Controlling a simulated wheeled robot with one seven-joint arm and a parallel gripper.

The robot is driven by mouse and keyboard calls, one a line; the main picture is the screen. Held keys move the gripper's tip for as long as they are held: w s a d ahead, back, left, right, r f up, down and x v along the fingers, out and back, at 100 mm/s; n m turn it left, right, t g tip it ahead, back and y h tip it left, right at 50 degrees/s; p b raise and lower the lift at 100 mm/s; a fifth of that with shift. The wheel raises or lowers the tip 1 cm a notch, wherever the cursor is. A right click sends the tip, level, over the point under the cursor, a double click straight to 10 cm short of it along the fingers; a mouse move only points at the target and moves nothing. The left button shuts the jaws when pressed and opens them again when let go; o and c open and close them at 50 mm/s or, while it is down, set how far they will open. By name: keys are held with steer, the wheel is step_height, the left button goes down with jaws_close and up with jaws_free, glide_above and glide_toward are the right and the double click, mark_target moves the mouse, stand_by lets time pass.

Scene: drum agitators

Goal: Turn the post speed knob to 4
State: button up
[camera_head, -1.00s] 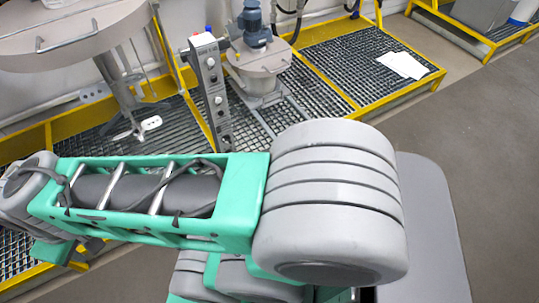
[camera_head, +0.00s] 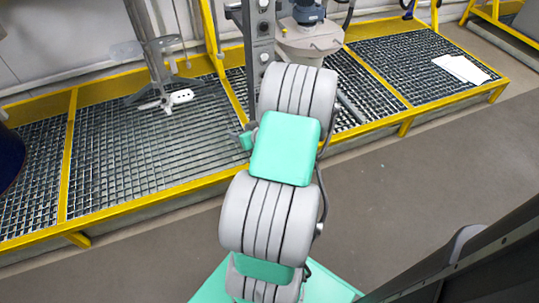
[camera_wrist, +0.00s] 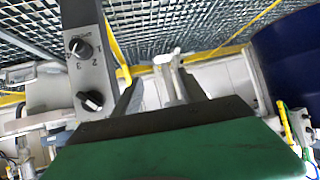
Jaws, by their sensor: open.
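The grey post (camera_head: 262,42) stands upright beyond my arm in the head view, its lower part hidden by the arm. It carries dark knobs on its face. In the wrist view the post (camera_wrist: 88,75) is at the left, with a dial knob (camera_wrist: 80,48) beside the numbers 1, 2 and 3; its pointer is too small to read and I see no 4. A second black knob (camera_wrist: 91,100) with a light edge is nearer my gripper (camera_wrist: 158,85). My gripper is open and empty, its dark fingers right of the post and apart from both knobs.
A mixing vessel (camera_head: 309,38) stands right of the post. A stirrer shaft (camera_head: 155,60) is at the left. Yellow rails (camera_head: 68,165) edge the grating platforms. A dark blue drum (camera_wrist: 285,65) is at the right in the wrist view. The floor at the right is clear.

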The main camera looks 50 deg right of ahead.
steer(key=s+d+f+m+h+b, duration=0.3)
steer(key=s+d+f+h, duration=0.1)
steer(key=s+d+f, duration=0.45)
steer(key=r+b+x, duration=0.1)
steer(key=x, duration=0.6)
steer(key=shift+w+d+f+t, duration=0.15)
steer(key=shift+w+d+t, duration=0.15)
steer(key=shift+w, duration=0.1)
jaws_close()
